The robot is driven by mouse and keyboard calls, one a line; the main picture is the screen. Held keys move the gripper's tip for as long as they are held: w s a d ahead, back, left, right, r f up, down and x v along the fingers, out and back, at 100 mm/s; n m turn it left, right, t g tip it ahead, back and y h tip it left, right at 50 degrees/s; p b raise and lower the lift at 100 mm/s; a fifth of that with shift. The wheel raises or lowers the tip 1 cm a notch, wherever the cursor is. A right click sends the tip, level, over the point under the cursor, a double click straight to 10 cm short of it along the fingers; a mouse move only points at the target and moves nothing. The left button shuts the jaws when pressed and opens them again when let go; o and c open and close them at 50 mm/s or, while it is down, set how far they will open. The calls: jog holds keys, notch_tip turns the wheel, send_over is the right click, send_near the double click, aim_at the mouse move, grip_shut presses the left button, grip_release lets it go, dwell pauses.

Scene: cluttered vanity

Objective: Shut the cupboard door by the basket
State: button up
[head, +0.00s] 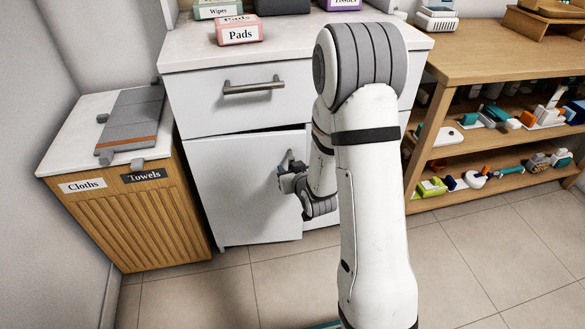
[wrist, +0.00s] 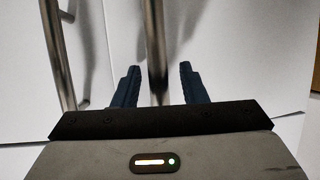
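The white cupboard door (head: 235,190) is beside the slatted wooden basket (head: 150,215), under a drawer. It stands slightly ajar, with a dark gap along its top edge. My gripper (head: 289,170) is in front of the door's right part, at its upright metal handle (head: 290,156). In the wrist view, the two dark fingers (wrist: 159,85) are apart. The handle bar (wrist: 156,45) shows between them with space on both sides; I cannot tell how deep it sits between them. My arm hides the cabinet to the right of the door.
A drawer with a horizontal handle (head: 254,87) is above the door. A pink Pads box (head: 239,31) is on the countertop. A wooden shelf unit (head: 490,60) with small items stands right. The tiled floor (head: 195,295) in front is clear.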

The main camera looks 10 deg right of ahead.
grip_shut()
dwell(0.3)
jog(key=w, duration=0.1)
jog(key=w+d, duration=0.1)
jog(key=w, duration=0.1)
jog(key=shift+w+b, duration=0.1)
jog(key=shift+b, duration=0.25)
grip_release()
jog(key=shift+a, duration=0.1)
jog(key=p+v, duration=0.2)
jog(key=v, duration=0.5)
jog(key=shift+s, duration=0.4)
